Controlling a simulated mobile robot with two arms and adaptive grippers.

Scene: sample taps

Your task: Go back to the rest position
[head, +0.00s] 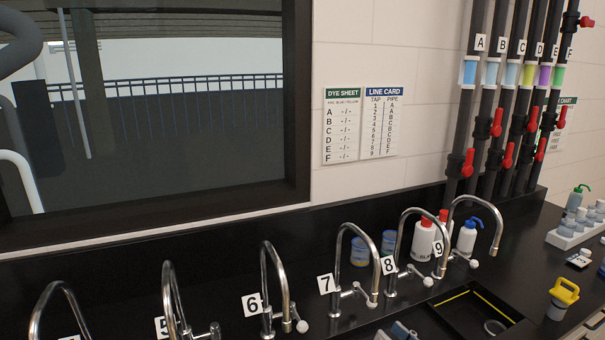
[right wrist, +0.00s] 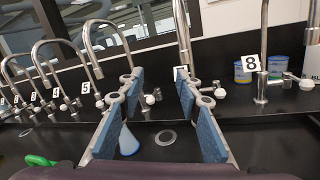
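My right gripper (right wrist: 158,90) fills the middle of the right wrist view. Its two blue-padded fingers stand apart with nothing gripped between them. In the head view only a small part of the right gripper (head: 400,331) shows at the bottom edge, in front of taps 7 and 8. My left gripper is not in view. A row of numbered chrome taps stands along the back of the black bench, among them tap 6 (head: 285,290), tap 7 (head: 340,250) and tap 8 (head: 398,250).
A blue-and-white cone-shaped thing (right wrist: 128,141) shows beyond the left finger, and a green thing (right wrist: 40,160) at lower left. A black sink (head: 470,305), a yellow-handled item (head: 563,295) and a bottle rack (head: 575,230) are at right. Pipes (head: 492,130) rise behind.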

